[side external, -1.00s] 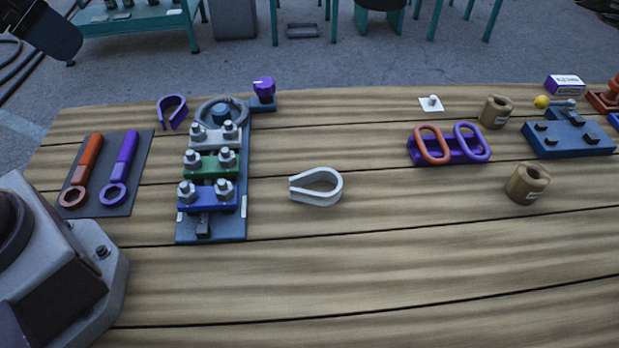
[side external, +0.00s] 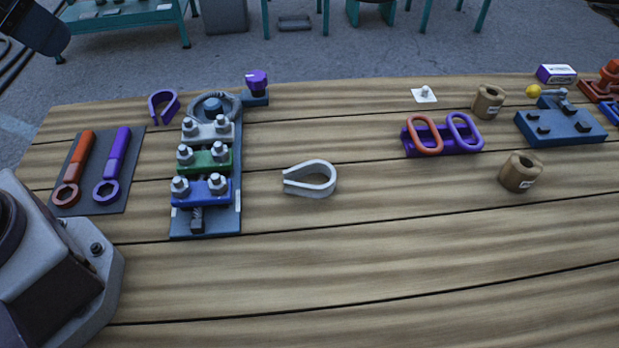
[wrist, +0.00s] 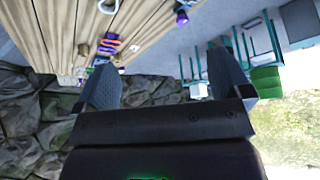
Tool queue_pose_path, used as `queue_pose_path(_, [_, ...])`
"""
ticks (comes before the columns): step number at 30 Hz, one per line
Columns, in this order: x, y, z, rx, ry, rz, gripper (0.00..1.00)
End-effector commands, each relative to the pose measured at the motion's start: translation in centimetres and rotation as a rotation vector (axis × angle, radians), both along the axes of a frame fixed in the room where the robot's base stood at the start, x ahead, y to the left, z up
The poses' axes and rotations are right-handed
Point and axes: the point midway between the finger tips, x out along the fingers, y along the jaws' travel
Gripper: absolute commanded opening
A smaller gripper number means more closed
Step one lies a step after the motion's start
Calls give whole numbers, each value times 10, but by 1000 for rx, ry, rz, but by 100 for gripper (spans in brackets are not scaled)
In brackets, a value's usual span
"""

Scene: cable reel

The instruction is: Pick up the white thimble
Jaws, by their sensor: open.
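The white thimble (side external: 331,182) is a pale teardrop-shaped loop. It lies flat on the wooden table in the side external view, right of the blue clamp board, with its narrow open end to the left. My gripper (wrist: 164,62) shows in the wrist view with its two dark fingers wide apart and nothing between them. It is not beside the thimble in the side external view. A small white shape shows near the top of the wrist view, but I cannot tell whether it is the thimble.
The clamp board (side external: 180,224) carries several bolts and coloured saddles. A purple thimble (side external: 153,107) lies behind it. Two wrenches rest on a dark mat (side external: 128,197) at left. A purple tray with two oval links (side external: 437,152) and wooden barrels (side external: 519,172) stand right. The table front is clear.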

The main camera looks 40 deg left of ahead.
Motion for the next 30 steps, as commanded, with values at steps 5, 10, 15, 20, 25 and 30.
queue_pose_path(5, [0, 0, 0, 0, 0, 0, 69])
queue_pose_path(10, [0, 0, 0, 0, 0, 0, 30])
queue_pose_path(15, [0, 0, 0, 0, 0, 0, 15])
queue_pose_path(20, [0, 0, 0, 0, 0, -2, 15])
queue_pose_path(25, [6, -9, -17, 4, 92, -42, 15])
queue_pose_path(30, [36, -28, -40, 31, 246, -131, 15])
